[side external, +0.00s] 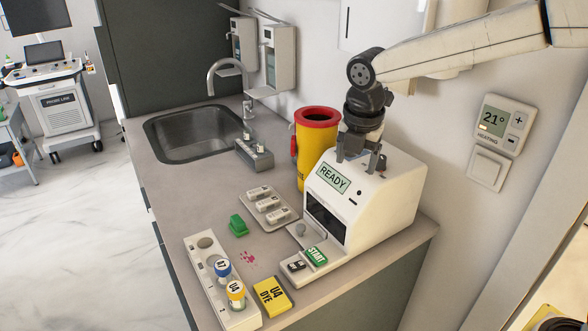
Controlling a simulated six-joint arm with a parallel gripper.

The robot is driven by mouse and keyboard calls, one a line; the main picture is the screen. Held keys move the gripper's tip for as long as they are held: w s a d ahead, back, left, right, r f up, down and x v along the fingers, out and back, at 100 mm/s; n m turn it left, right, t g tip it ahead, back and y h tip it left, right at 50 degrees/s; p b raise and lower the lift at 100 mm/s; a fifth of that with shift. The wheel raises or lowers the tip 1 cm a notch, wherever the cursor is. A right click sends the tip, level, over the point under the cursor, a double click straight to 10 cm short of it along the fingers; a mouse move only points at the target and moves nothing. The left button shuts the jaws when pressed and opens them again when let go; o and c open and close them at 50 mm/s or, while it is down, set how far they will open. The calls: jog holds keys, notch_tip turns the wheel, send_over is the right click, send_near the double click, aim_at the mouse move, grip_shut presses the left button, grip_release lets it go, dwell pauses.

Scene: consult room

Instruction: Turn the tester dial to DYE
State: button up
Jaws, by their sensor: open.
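The white tester (385,205) stands on the counter, its screen (333,178) reading READY. I cannot tell which of these is the dial, and no DYE mark on the tester is legible.
A yellow bin (314,145) with a red rim stands close behind the tester. A white rack (211,275) with capped vials, a yellow U4 DYE box (272,296), a green block (238,226) and a cartridge tray (268,211) lie left of it. A sink (195,135) is farther back.

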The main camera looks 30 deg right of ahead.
aim_at(381, 157)
jog(key=d+r+t+h, duration=0.1)
jog(key=d+r+h, duration=0.2)
jog(key=d, duration=0.3)
jog(key=shift+r, duration=0.55)
jog(key=shift+f, duration=0.1)
jog(key=shift+x, duration=3.8)
grip_shut()
